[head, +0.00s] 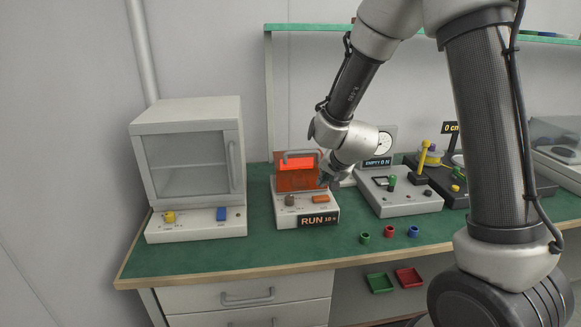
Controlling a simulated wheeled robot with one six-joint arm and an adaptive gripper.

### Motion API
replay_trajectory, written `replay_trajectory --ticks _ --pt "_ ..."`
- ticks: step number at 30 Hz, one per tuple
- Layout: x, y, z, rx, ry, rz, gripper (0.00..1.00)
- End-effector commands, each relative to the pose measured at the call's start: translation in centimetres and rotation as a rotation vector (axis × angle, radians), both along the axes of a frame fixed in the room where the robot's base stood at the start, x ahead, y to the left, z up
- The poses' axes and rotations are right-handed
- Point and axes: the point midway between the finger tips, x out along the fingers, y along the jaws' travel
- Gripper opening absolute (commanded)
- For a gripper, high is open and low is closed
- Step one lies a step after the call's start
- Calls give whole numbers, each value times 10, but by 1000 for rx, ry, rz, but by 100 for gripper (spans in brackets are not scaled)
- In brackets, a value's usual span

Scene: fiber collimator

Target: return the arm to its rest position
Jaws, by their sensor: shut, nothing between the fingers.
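My arm (350,85) reaches down from the upper right over the green bench, with its wrist (345,140) bent above the back of it. My gripper (328,181) points down at the right side of the small device with the orange shield (292,180). It looks small and dark here, and it is shut with nothing in it. I cannot tell whether it touches the device. The device's front carries a grey knob (290,200), an orange button (320,199) and a sign reading RUN 10 s (318,221).
A white cabinet (190,165) stands left. Right of my gripper are a grey gauge device (405,201) and a device with a yellow lever (422,157). Green (364,238), red (389,231) and blue (413,231) rings lie in front. Green (379,283) and red (408,278) trays sit below.

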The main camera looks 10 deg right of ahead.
Motion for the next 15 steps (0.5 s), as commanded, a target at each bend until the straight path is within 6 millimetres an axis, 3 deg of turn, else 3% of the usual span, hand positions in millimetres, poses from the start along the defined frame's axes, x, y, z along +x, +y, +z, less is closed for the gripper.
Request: replay_trajectory --ticks 3,5,8,15 --pt "-37 7 -24 -46 158 133 0" --pt "-61 9 -28 -71 240 220 0" --pt "-101 2 -14 -111 344 355 0" --pt "-190 -42 51 -211 488 585 0"
